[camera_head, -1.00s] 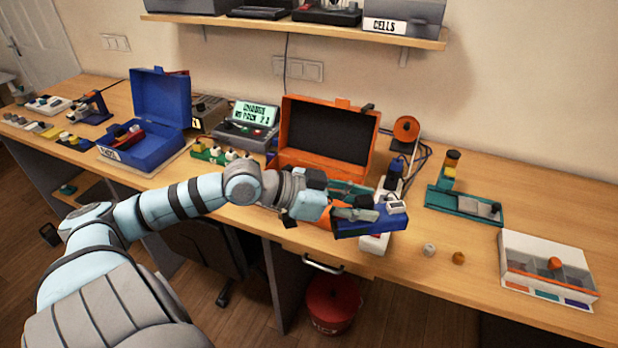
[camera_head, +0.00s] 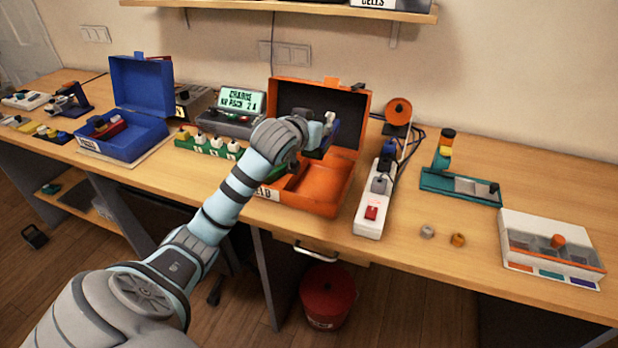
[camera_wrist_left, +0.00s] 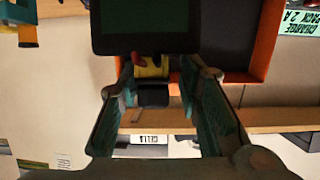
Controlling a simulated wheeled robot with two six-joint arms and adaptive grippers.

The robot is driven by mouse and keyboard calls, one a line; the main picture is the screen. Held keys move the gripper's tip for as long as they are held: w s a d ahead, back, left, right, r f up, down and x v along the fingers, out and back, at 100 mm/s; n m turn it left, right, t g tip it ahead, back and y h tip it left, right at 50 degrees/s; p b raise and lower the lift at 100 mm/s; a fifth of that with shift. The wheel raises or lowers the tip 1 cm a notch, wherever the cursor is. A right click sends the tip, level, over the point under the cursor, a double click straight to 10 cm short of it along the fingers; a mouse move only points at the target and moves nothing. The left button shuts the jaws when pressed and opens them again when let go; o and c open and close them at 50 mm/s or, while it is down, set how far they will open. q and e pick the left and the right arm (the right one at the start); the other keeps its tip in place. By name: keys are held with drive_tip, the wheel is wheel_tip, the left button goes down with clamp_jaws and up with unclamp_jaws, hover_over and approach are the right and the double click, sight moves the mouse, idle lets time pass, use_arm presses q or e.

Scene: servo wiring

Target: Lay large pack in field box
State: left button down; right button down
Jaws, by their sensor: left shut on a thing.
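In the left wrist view the pack is a large dark block (camera_wrist_left: 145,28) at the top, with a yellow and black part with red (camera_wrist_left: 152,78) between the fingers. The left gripper's fingers are closed on it. The field box (camera_head: 305,203) is orange, with its lid up against the back and part of its label hidden by my arm. The pack is in the air above the box, in front of the lid. The visible box floor is bare.
An open blue box (camera_head: 125,150) holding a red item stands left. A charger with a green screen (camera_head: 240,102) and a green strip with several knobs (camera_head: 207,148) are nearer. A white power strip (camera_head: 372,210) stands close right of the field box.

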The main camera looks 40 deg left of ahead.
use_arm(q)
wheel_tip(320, 180, down, 15)
drive_tip(key=b, duration=0.3)
drive_tip(key=c, duration=1.2)
unclamp_jaws()
drive_tip(key=shift+s, duration=0.1)
drive_tip(key=shift+o, duration=0.2)
drive_tip(key=shift+s+d+r, duration=0.1)
drive_tip(key=shift+s+r, duration=0.1)
drive_tip(key=shift+s, duration=0.1)
drive_tip(key=p+v, duration=0.3)
drive_tip(key=v, duration=0.8)
drive_tip(key=shift+s, duration=0.2)
